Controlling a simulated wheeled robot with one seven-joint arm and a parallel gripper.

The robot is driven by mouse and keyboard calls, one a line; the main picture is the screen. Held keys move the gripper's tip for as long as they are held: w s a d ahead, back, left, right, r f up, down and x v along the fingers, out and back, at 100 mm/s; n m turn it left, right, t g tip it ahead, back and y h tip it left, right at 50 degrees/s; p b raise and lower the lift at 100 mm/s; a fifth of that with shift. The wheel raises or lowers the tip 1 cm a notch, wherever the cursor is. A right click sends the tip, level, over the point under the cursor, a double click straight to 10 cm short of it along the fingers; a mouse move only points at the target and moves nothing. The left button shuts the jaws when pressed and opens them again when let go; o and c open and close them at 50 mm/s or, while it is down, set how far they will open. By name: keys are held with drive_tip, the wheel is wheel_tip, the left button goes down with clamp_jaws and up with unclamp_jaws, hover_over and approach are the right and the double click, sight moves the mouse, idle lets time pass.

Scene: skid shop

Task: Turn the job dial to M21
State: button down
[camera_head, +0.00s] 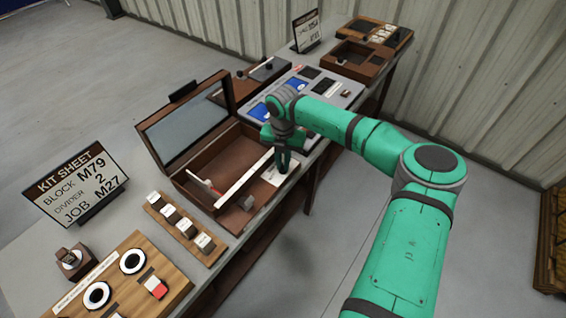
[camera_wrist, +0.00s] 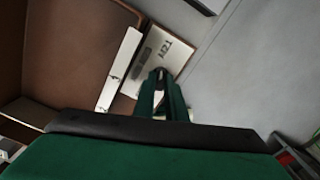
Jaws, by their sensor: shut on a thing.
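A white plate (camera_wrist: 176,58) with a dark mark and lettering that looks like M21 lies at the right front of an open wooden box (camera_wrist: 70,40). The plate also shows in the head view (camera_head: 281,177), partly behind my gripper (camera_head: 284,158). My gripper points down over the plate. In the wrist view its fingertips (camera_wrist: 159,84) are close together at the plate's near edge. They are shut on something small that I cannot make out. A kit sheet (camera_head: 75,185) on the left reads block M79, divider 2, job M27. I cannot tell which thing is the job dial.
The box has a raised lid (camera_head: 185,125) and a white strip (camera_head: 243,182). Small labelled blocks (camera_head: 186,226) stand in front. A wooden board (camera_head: 125,285) with two white rings is nearest. A grey panel (camera_head: 345,95) and wooden trays (camera_head: 372,45) are farther along the bench.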

sight(282, 166)
drive_tip(key=c, duration=1.8)
unclamp_jaws()
drive_tip(key=shift+r, duration=0.1)
wheel_tip(282, 166, up, 11)
drive_tip(key=shift+a+f, duration=0.1)
drive_tip(key=shift+f, duration=0.1)
